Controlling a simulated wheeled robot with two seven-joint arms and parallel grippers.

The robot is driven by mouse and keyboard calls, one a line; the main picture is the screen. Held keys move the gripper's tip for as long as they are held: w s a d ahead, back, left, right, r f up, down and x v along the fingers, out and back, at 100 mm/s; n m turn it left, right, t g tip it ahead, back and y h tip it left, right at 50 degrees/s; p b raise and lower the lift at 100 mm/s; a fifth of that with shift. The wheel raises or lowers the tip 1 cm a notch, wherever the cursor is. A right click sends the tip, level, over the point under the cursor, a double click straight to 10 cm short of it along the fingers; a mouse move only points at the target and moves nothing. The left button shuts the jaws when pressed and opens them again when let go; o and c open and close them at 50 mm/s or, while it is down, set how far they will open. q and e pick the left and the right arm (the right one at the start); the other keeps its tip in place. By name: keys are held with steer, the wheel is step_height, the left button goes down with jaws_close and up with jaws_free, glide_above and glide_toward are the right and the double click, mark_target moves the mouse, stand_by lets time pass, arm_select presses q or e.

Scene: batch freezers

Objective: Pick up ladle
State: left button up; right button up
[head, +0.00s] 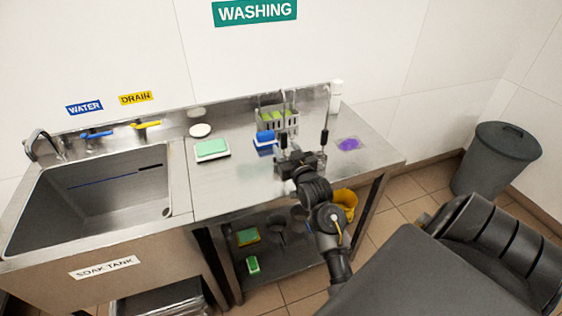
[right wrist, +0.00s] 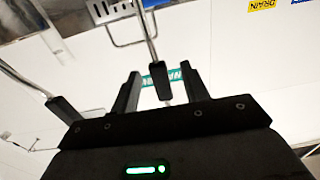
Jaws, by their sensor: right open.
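Two long metal-shafted tools with black handles stand at the back of the steel counter, handle ends toward me. In the head view one handle (head: 283,141) is by the wire rack and the other (head: 324,138) is further right. Which one is the ladle I cannot tell; their heads are not clear. My right gripper (head: 301,157) is open and close to these handles. In the right wrist view one handle (right wrist: 162,82) shows between the open fingers (right wrist: 160,88), apparently beyond their tips; the other handle (right wrist: 63,109) is outside, to the left. My left gripper is not in view.
A wire rack (head: 268,123) with green items, a blue item (head: 264,140), a green sponge (head: 212,148) and a purple item (head: 349,144) are on the counter (head: 230,180). A sink (head: 95,210) is at left. A grey bin (head: 497,158) stands on the right.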

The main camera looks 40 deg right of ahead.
steer(key=p+x, duration=0.2)
steer(key=x, duration=0.2)
steer(key=shift+w+d+f, duration=0.1)
steer(key=shift+w+d, duration=0.1)
steer(key=shift+w, duration=0.3)
steer(key=shift+c, duration=0.3)
jaws_close()
